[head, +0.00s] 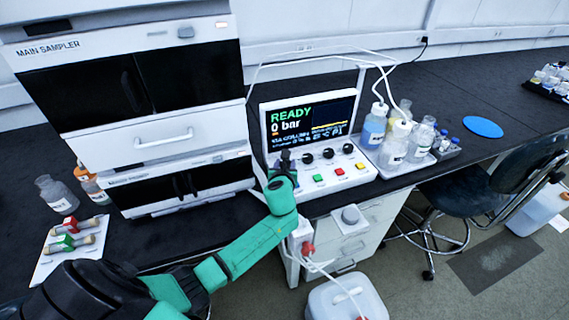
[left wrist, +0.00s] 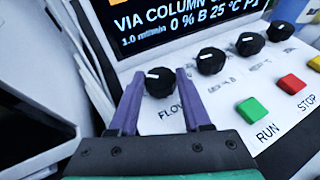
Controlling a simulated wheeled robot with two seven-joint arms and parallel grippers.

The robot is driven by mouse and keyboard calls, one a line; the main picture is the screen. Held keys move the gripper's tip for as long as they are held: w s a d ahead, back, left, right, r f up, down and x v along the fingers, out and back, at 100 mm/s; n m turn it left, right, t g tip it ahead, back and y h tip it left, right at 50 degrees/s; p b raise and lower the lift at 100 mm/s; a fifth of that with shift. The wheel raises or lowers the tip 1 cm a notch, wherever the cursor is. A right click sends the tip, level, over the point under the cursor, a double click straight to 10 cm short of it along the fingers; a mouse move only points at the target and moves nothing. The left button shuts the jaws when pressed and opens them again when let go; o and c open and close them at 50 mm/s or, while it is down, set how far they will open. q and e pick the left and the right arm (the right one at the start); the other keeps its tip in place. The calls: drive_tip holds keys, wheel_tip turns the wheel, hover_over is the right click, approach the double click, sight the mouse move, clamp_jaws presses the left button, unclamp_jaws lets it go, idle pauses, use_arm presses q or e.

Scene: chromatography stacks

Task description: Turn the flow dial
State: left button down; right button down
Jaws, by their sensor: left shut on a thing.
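The flow dial (left wrist: 160,85) is a black knob with a white mark, above the printed word "FLOW" on the white control panel (head: 329,183). In the left wrist view the mark lies toward its left side. My left gripper (left wrist: 158,76) has its two purple fingers on either side of the knob and is shut on it. My right gripper is in neither view.
More black dials (left wrist: 211,61) stand to the right, with a green RUN button (left wrist: 252,110) and a red STOP button (left wrist: 291,84) below. The screen (head: 311,122) reads READY, 0 bar. Bottles (head: 374,125) stand right of the panel; the sampler stack (head: 150,130) stands left.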

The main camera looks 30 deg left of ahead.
use_arm(q)
drive_tip(key=n+y, duration=0.1)
drive_tip(key=n+g+y, duration=0.2)
drive_tip(key=shift+w+d, duration=0.15)
drive_tip(key=shift+d, duration=0.1)
drive_tip(key=shift+w+n+g+y+b, duration=0.1)
drive_tip(key=shift+n+g+y+b, duration=0.3)
drive_tip(key=shift+n+g+y, duration=0.85)
drive_tip(key=shift+n, duration=0.25)
drive_tip(key=shift+c, duration=1.8)
unclamp_jaws()
drive_tip(key=v, duration=1.4)
drive_tip(key=shift+d+r, duration=0.2)
